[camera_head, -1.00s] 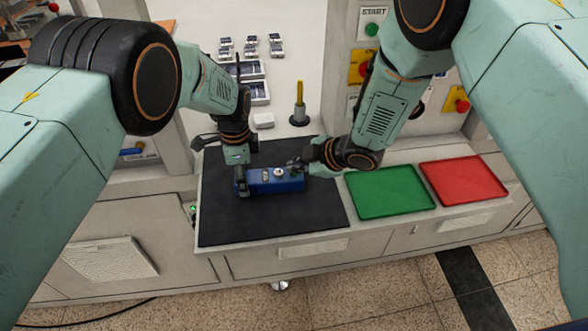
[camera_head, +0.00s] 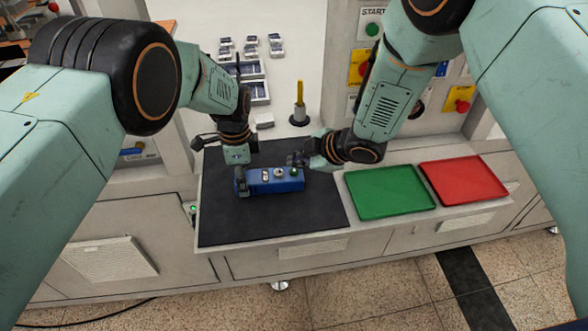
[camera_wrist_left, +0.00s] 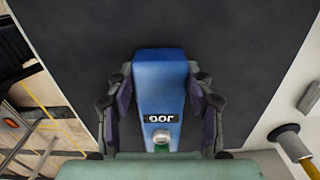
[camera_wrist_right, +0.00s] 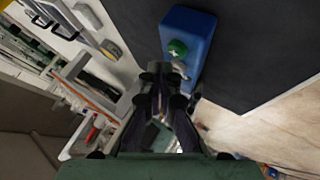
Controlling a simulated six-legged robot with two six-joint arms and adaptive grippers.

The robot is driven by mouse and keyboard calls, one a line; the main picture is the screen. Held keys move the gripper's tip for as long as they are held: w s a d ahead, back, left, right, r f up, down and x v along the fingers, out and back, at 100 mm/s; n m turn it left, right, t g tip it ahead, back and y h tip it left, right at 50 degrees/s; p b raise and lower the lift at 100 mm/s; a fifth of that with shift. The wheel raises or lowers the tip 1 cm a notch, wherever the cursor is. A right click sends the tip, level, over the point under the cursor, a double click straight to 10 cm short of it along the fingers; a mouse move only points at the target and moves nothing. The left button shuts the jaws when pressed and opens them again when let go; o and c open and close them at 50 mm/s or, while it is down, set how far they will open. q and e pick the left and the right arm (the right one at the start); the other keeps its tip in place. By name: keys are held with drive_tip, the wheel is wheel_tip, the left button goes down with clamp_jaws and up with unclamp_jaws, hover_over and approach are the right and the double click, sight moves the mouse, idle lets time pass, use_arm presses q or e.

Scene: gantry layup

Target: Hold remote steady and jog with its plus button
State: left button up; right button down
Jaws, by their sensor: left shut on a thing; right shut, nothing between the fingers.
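The blue remote (camera_head: 268,187) lies on the black mat (camera_head: 230,222), with a grey knob (camera_head: 279,172) and a green button (camera_head: 294,172) on top. My left gripper (camera_head: 241,178) is shut on the remote's left end. In the left wrist view its fingers flank the remote (camera_wrist_left: 160,80), with a JOG label (camera_wrist_left: 160,118) between them. My right gripper (camera_head: 298,160) is shut and empty just above the remote's right end. In the right wrist view its fingertips (camera_wrist_right: 163,72) are close to the green button (camera_wrist_right: 177,48), apart from it. Any plus sign is too small to read.
A green tray (camera_head: 390,212) and a red tray (camera_head: 464,196) lie to the right of the mat. A yellow-handled tool (camera_head: 299,104) stands behind the mat. Small parts and trays (camera_head: 256,70) lie at the back. The mat's front is clear.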

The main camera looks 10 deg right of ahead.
sight(297, 172)
drive_tip(key=shift+r, duration=2.5)
use_arm(q)
drive_tip(key=o, duration=1.5)
wheel_tip(297, 172, up, 12)
drive_tip(key=shift+f, duration=0.1)
use_arm(e)
drive_tip(key=shift+w, duration=0.1)
